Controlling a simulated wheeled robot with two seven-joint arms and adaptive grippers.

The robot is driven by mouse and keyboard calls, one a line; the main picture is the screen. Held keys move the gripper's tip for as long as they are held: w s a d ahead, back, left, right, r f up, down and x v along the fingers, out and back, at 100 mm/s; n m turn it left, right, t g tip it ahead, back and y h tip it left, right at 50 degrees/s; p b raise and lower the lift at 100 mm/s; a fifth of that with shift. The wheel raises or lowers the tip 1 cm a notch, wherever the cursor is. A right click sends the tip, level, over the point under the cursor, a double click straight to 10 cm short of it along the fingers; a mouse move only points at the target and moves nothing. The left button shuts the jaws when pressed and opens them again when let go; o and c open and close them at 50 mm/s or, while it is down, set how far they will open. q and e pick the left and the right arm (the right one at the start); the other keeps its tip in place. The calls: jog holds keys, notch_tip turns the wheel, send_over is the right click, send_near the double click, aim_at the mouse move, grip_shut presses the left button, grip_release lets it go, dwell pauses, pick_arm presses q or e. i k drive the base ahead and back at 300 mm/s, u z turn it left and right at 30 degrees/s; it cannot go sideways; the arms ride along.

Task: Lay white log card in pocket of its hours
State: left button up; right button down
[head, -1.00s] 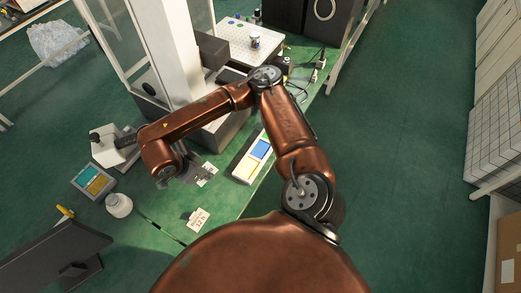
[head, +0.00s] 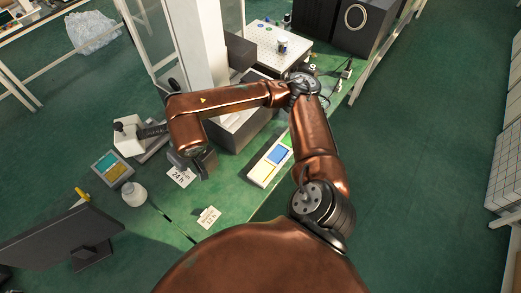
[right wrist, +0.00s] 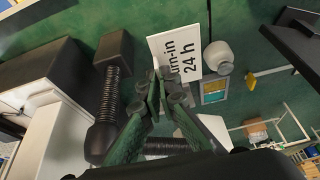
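A white card (right wrist: 178,52) reading "Burn-in 24 h" stands at the fingertips of my right gripper (right wrist: 165,84), which looks shut on its lower edge. In the head view this card (head: 181,177) shows just below my right gripper (head: 191,162), above the green bench. A second white card (head: 208,217) lies on the bench nearer me; its print is too small to read surely. A white tray (head: 262,175) with blue, yellow and green areas lies right of the gripper. Another tray with teal and yellow areas (head: 112,168) lies to the left. My left gripper is out of view.
A white bottle (head: 134,194) and a dark monitor (head: 65,238) stand at the left. A microscope-like device (head: 135,135) and a white column (head: 195,45) stand behind the gripper. The bench between the cards and the right tray is clear.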

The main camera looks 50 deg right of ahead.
aim_at(278, 154)
jog(key=u, duration=2.05)
jog(key=k, duration=1.15)
jog(key=z, duration=2.15)
